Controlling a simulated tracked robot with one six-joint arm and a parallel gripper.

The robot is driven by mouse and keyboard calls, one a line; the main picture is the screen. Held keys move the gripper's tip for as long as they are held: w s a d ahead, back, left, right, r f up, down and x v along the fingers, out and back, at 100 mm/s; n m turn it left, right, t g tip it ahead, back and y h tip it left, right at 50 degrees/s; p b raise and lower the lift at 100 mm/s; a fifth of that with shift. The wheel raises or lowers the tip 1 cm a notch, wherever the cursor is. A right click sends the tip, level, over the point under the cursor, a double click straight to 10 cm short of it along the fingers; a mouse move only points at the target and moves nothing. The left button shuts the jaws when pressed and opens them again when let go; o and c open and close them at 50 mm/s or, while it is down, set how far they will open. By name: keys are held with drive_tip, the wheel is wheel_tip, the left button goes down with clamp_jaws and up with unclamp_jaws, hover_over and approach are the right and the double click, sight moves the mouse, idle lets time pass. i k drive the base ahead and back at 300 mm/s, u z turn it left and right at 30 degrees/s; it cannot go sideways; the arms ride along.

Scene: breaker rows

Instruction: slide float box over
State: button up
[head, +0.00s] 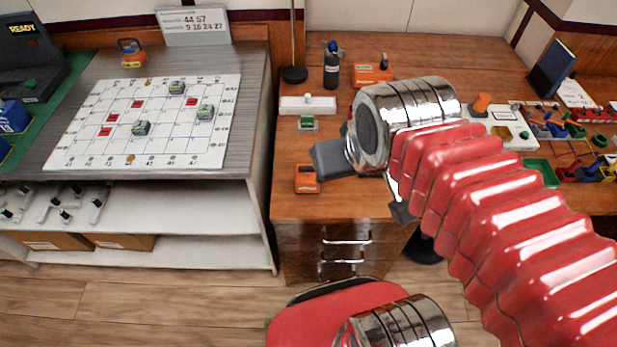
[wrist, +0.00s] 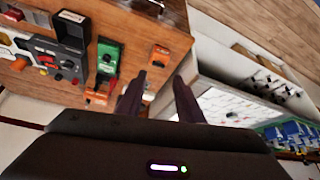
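No label marks a float box, so I cannot tell which box it is. A small orange box (head: 307,179) lies near the left front of the wooden desk. In the wrist view an orange box (wrist: 159,55) shows just beyond my fingertips. My gripper (wrist: 160,78) has two dark fingers set apart, and I see nothing held between them. In the head view my dark gripper (head: 335,157) hangs over the desk, behind and right of the small orange box; its fingertips are unclear there. A small green-topped item (head: 308,123) sits behind the gripper.
A white strip box (head: 307,105), a black bottle (head: 332,70) and an orange device (head: 371,73) stand farther back. A white panel (head: 500,120) and several coloured bins are at right. A white grid board (head: 150,120) lies on the left counter, across a gap.

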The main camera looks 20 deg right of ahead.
sight(303, 184)
drive_tip(key=u, duration=0.2)
drive_tip(key=k, duration=0.6)
drive_tip(key=u, duration=0.6)
drive_tip(key=k, duration=0.75)
drive_tip(key=u, duration=0.15)
drive_tip(key=i, duration=1.7)
drive_tip(key=u, duration=0.65)
